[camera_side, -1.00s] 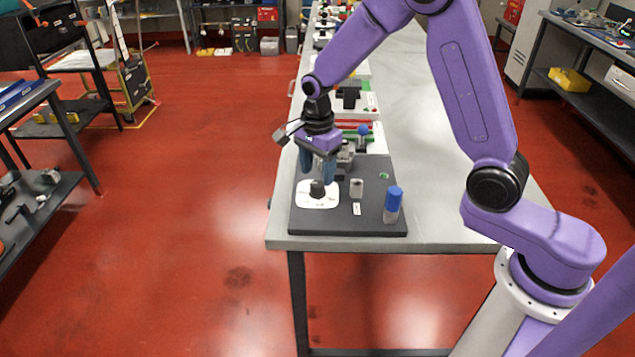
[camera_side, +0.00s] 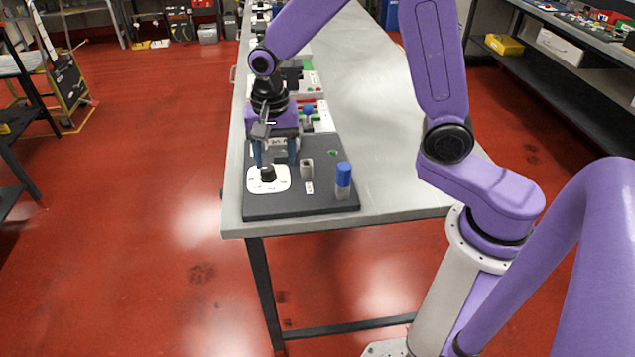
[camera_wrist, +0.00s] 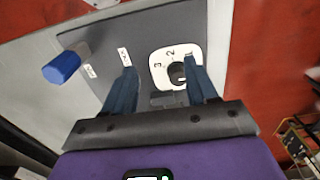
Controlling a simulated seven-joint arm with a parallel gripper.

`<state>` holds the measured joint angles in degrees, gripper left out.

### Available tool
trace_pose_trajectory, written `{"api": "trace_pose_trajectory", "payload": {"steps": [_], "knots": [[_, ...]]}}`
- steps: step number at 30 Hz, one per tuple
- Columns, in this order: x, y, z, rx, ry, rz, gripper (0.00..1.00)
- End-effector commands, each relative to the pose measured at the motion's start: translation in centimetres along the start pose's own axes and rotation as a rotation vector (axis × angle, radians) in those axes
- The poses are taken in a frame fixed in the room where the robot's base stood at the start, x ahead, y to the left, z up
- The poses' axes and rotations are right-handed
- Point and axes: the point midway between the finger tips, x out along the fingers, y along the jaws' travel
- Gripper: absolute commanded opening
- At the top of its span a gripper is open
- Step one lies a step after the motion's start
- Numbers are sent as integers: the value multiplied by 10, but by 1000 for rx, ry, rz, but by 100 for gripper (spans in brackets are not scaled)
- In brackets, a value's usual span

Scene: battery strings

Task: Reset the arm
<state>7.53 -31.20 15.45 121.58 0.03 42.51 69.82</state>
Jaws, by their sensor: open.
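My gripper (camera_side: 276,158) hangs over the dark grey board (camera_side: 325,202) at the near end of the bench. Its two blue fingers are apart, with nothing seen between them. The fingers also show in the wrist view (camera_wrist: 162,90). Just in front of them in the side view is a black knob (camera_side: 268,174) on a white numbered plate (camera_side: 254,183). In the wrist view the knob (camera_wrist: 177,72) lies beyond the fingertips, nearer the right finger. I cannot tell whether a finger touches the plate.
A blue-capped cylinder (camera_side: 343,176) stands at the board's right, beside a small grey block (camera_side: 307,168). More boards with red and green parts (camera_side: 318,112) run back along the bench (camera_side: 390,150). The bench's right side is clear.

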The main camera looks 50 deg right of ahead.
Motion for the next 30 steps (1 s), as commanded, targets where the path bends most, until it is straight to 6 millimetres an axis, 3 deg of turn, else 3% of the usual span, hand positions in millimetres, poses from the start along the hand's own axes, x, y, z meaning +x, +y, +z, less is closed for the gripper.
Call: {"api": "trace_pose_trajectory", "payload": {"steps": [14,30], "knots": [[-36,77,71,-829,3,-13,57],[-56,193,127,-1720,9,-26,57]]}}
